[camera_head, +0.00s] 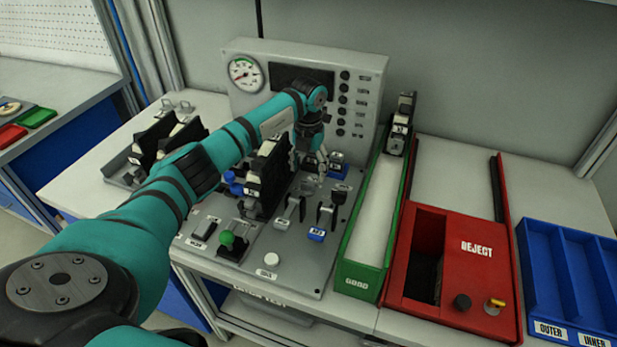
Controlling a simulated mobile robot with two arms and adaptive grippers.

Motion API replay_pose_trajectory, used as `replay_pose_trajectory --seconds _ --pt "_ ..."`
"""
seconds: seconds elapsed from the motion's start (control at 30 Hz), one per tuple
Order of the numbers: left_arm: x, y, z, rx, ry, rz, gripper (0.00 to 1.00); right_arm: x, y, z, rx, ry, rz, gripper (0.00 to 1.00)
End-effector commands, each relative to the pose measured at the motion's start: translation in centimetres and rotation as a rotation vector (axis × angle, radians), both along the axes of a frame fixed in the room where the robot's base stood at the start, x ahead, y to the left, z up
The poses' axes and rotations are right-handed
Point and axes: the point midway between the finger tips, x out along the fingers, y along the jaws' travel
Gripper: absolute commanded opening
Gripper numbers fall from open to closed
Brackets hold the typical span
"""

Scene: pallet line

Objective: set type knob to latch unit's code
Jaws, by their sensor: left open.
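My left gripper (311,160) points down over the back right part of the grey test panel (215,262). Its fingers are open and look empty. A small knob (308,187) is just below the fingertips; I cannot tell whether they touch it, and its setting is too small to read. A black latch unit (266,178) with a pale label stands upright in the panel's fixture, left of the gripper. The code on it is not readable. My left arm crosses in front of the panel's back left. My right gripper is not in view.
Levers (290,210) with blue parts and a green-knobbed handle (227,239) stand around the fixture. A gauge box (355,100) rises behind. A green GOOD chute (358,275) with a black unit (401,125), a red REJECT bin (475,260) and blue trays (560,225) lie right.

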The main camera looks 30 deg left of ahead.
Motion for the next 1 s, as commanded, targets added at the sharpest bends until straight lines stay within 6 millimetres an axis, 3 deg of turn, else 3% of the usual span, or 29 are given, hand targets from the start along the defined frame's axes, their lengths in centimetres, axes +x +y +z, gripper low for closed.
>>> replay_pose_trajectory --seconds 0.1,0.3,0.67,1.0 --pt "-0.1 -0.1 -2.2 -0.002 0.003 0.0 0.65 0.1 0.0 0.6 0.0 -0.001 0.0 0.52" --pt "0.0 -0.1 -4.5 -0.002 0.0 0.0 0.65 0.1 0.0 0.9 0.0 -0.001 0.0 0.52" --pt "0.0 0.0 -5.1 -0.001 -0.001 0.0 0.65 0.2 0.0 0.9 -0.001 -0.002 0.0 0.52" --pt "0.0 0.0 -5.1 -0.001 -0.001 0.0 0.24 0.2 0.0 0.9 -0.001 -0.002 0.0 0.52"
